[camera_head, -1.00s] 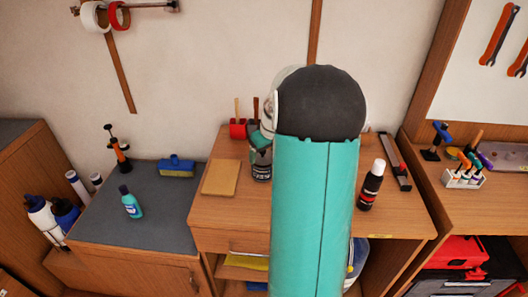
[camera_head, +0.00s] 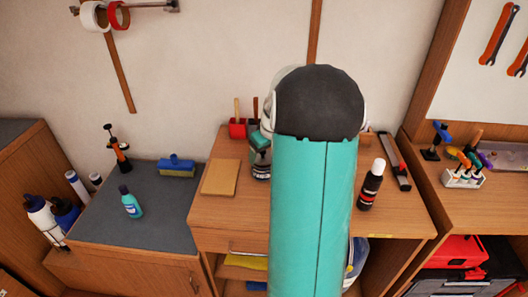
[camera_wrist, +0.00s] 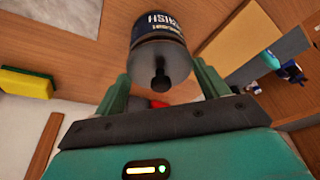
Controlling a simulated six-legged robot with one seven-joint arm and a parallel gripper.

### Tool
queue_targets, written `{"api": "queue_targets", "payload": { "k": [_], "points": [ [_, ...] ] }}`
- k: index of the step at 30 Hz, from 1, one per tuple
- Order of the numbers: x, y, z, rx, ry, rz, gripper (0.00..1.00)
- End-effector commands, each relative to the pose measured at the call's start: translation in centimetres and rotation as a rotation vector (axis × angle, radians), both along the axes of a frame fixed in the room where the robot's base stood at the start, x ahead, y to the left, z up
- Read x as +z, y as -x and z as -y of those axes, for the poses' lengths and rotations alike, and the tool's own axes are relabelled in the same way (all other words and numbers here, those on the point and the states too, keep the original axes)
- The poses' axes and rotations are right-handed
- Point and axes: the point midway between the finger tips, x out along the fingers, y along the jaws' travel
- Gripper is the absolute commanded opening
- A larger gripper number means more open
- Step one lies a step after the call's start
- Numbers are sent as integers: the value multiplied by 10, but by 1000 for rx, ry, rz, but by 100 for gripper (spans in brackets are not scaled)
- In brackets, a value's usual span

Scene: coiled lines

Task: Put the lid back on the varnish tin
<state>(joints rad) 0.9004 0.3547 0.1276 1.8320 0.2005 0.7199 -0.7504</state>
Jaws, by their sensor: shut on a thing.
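The varnish tin (camera_head: 261,172) stands upright on the wooden bench, left of my arm in the head view; its upper part is covered by my gripper (camera_head: 260,146). In the wrist view the tin's dark label (camera_wrist: 160,22) shows upside-down lettering. A grey round lid (camera_wrist: 146,66) with a black knob lies between the two green fingers of my gripper (camera_wrist: 163,76), which is shut on its sides. The lid is in line with the tin's top. I cannot tell whether it is seated or slightly above the rim.
A tan board (camera_head: 221,178) lies left of the tin, and a red pot (camera_head: 237,129) stands behind it. A dark bottle (camera_head: 371,185) stands right of my arm. A yellow-green sponge (camera_wrist: 27,83) shows in the wrist view. The bench front left of my arm is clear.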

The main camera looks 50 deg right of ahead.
Motion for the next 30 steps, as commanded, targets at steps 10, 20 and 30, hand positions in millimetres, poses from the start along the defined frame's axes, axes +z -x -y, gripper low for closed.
{"api": "queue_targets", "payload": {
  "k": [10,20,30],
  "points": [
    [-2,0,0,0,0,0,52],
    [-2,0,0,0,0,0,52],
    [-2,0,0,0,0,0,99]
  ]
}}
